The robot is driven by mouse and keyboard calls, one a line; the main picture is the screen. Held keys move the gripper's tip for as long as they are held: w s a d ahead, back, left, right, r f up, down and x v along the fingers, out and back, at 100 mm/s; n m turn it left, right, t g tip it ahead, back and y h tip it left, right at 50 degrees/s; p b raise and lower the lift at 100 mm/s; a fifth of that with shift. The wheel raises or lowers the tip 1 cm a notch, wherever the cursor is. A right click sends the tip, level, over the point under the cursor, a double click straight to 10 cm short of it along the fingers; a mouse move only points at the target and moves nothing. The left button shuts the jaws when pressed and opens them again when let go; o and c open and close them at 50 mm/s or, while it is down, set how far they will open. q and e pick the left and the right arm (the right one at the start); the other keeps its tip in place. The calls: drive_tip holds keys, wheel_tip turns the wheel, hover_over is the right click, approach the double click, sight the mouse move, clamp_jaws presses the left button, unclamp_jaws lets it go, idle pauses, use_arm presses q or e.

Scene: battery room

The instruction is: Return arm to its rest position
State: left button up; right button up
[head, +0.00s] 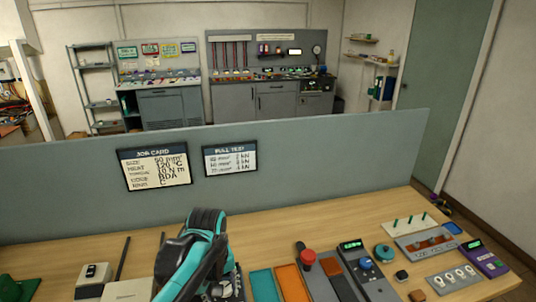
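A black and teal jointed arm part (200,248) of mine, seemingly of the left arm, rises from the bottom edge left of centre. Its rounded top stands over the workbench, in front of the grey partition. No fingertips show on it, and it hides part of the bench behind it. A dark and teal piece at its lower right is partly hidden, and I cannot tell what it is. My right arm and gripper do not show.
The wooden bench (300,232) holds teal and orange trays, a red-knobbed device (308,258), a meter with a green display (352,246) and a purple device (485,260). A grey partition (330,150) with two cards closes its back.

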use_arm(q)
drive_tip(key=s+a+f+m+t, duration=0.1)
drive_tip(key=s+a+m+t, duration=0.3)
drive_tip(key=s, duration=0.6)
drive_tip(key=shift+m+t, duration=0.9)
drive_tip(key=shift+t, duration=0.3)
